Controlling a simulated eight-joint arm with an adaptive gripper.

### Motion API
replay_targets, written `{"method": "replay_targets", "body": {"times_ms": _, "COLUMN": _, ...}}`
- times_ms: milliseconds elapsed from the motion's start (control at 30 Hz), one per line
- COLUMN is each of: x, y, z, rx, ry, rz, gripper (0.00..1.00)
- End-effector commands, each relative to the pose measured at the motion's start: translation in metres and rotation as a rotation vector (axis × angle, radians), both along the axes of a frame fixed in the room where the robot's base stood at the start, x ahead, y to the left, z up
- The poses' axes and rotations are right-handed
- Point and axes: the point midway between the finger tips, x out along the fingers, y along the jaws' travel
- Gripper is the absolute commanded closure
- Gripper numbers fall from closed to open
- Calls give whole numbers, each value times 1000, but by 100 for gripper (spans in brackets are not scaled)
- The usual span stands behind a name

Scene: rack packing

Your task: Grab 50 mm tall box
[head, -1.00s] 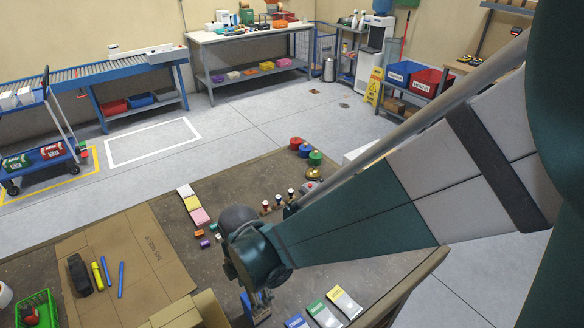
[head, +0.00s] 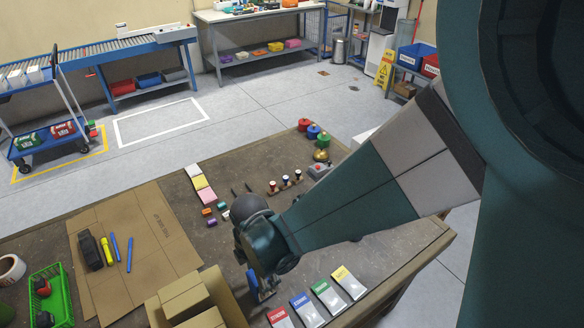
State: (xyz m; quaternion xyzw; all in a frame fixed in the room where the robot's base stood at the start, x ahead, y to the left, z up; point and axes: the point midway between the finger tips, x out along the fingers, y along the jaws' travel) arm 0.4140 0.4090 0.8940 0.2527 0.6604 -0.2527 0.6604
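No label or scale shows which box is 50 mm tall. Small coloured boxes lie mid-table, among them an orange one (head: 207,212) and a purple one (head: 212,222). Flatter white (head: 193,170), yellow (head: 199,182) and pink (head: 206,196) boxes lie in a row behind them. An open cardboard carton (head: 232,298) at the front holds brown boxes (head: 190,299). My gripper (head: 262,291) points down just right of the carton, partly hidden by my wrist. Its fingers are too small and dark to show whether they are open or hold anything.
Red (head: 280,318), blue (head: 307,310), green (head: 329,297) and yellow (head: 348,282) topped packs lie along the front edge. Stamps (head: 285,181) and round containers (head: 313,131) stand behind. Flat cardboard (head: 150,245) with pens and a green basket (head: 46,293) are at left.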

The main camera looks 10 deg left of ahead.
Motion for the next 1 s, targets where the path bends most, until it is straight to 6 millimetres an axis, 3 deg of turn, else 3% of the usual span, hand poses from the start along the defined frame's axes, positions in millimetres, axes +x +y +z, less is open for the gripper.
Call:
{"method": "replay_targets", "body": {"times_ms": 333, "x": 1, "y": -1, "z": -30, "rx": 0, "ry": 0, "rz": 0, "gripper": 46}}
{"method": "replay_targets", "body": {"times_ms": 1000, "x": 1, "y": -1, "z": -32, "rx": 0, "ry": 0, "rz": 0, "gripper": 48}}
